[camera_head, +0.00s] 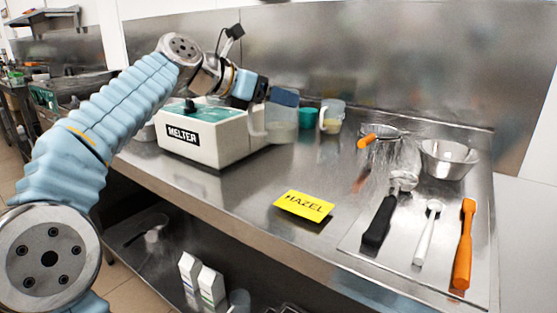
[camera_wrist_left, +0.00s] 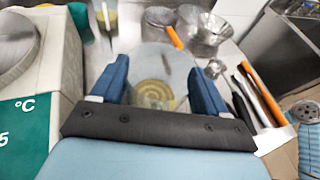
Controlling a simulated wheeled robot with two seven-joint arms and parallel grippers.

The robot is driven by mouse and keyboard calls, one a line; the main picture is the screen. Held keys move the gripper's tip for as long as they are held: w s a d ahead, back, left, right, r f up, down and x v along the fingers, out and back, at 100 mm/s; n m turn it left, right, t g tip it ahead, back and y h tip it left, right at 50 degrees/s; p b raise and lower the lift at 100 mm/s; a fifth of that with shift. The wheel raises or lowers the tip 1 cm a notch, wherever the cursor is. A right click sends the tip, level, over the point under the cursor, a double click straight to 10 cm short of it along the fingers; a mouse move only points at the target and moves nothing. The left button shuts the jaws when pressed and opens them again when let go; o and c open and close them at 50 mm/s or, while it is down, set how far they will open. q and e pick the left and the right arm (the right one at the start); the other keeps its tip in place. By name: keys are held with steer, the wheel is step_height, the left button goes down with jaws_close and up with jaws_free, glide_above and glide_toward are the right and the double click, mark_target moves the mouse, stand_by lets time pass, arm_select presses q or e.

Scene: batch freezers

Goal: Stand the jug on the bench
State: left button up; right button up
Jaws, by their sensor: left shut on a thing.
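A clear jug (camera_head: 283,125) with a handle on its left side is held upright beside the right end of the melter. My left gripper (camera_head: 284,98) is shut on it near the top. In the left wrist view the jug (camera_wrist_left: 155,65) is between the two blue fingers of my left gripper (camera_wrist_left: 160,85), with something yellowish showing through it. I cannot tell whether its base touches the steel bench (camera_head: 240,190).
The white melter (camera_head: 215,150) stands left of the jug. A green cup (camera_head: 307,117) and another jug (camera_head: 334,114) stand behind right. A yellow HAZEL card (camera_head: 304,206) lies in front. A tray (camera_head: 420,285) at the right holds a steel bowl (camera_head: 448,160) and several utensils. Bench around the card is clear.

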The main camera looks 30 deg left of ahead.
mark_target(273, 138)
arm_select(q)
step_height(273, 138, down, 10)
steer(key=shift+r+b, duration=0.25)
steer(key=shift+b, duration=0.9)
steer(key=o, duration=1.7)
steer(key=shift+f, duration=0.15)
steer(key=shift+o, duration=0.2)
steer(key=shift+s+a+r, duration=0.15)
steer(key=shift+r, duration=0.05)
steer(key=v, duration=1.1)
steer(key=shift+s+r, duration=0.15)
steer(key=shift+s, duration=0.1)
steer(key=shift+a, duration=0.15)
